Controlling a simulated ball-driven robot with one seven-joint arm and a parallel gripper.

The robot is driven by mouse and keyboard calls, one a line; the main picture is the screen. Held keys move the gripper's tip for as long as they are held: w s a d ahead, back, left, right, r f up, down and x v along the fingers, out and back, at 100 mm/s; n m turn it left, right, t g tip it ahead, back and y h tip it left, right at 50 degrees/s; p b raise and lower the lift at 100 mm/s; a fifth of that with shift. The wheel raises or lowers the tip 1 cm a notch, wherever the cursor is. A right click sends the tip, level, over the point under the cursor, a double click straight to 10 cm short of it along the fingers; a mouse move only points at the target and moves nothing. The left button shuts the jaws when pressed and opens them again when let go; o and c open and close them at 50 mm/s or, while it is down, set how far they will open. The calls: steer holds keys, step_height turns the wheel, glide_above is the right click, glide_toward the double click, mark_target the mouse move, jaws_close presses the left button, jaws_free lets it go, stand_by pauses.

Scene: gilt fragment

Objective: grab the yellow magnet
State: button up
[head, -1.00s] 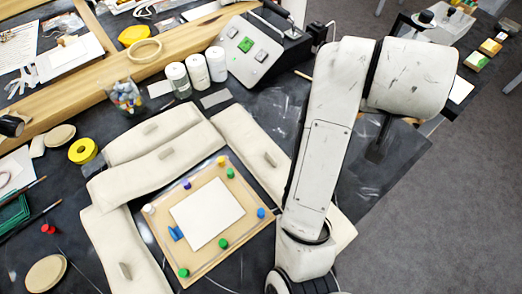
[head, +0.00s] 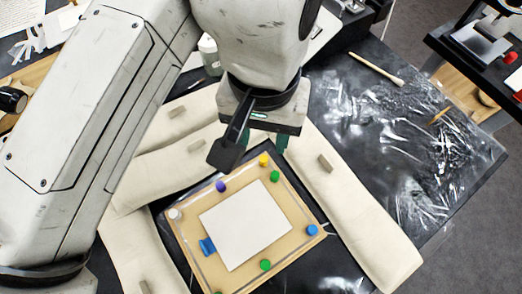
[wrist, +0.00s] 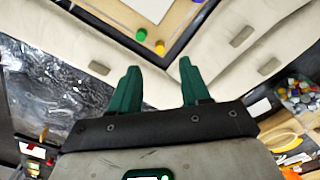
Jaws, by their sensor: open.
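The yellow magnet (head: 263,160) stands near the top corner of the wooden board (head: 188,247), close to a green magnet (head: 275,176). In the wrist view, the yellow magnet (wrist: 160,47) sits at the board's near corner, with the green magnet (wrist: 141,34) to its left. My gripper (wrist: 159,78) is open and empty, its two green fingers pointing toward that corner. In the head view my gripper (head: 263,143) is just above the yellow magnet in the picture, and its fingers are partly hidden. The magnet lies beyond the fingertips, apart from them.
Padded cream cushions (head: 355,215) surround the board. A brush (head: 376,69) lies on the dark table.

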mark_target(264, 158)
steer(key=f, duration=0.8)
steer(key=shift+w+d+f, duration=0.1)
steer(key=shift+w+f, duration=0.1)
steer(key=shift+f, duration=0.15)
jaws_close()
